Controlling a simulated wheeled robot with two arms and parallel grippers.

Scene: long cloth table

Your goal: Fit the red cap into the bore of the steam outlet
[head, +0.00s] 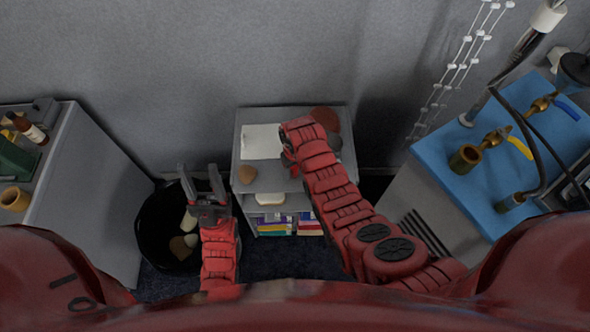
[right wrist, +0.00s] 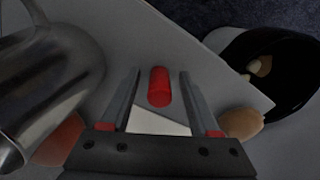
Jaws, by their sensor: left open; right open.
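The red cap (right wrist: 159,88) is a small red cylinder on the grey top of a shelf unit in the right wrist view. My right gripper (right wrist: 160,76) is open, with one finger on either side of the cap; I cannot tell if they touch it. In the head view my right arm hides the cap, and the gripper is mostly hidden. A brass fitting (head: 465,159) with a dark open bore stands on the blue machine top at right; it looks like the steam outlet. My left gripper (head: 203,182) is open and empty above a black bin.
The shelf unit (head: 244,178) also holds a white sheet (head: 262,142), a metal jug (right wrist: 50,85) and a brown roundish object (head: 247,174). The black bin (head: 150,225) stands left of it. The blue machine top (head: 436,150) carries valves and a black hose.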

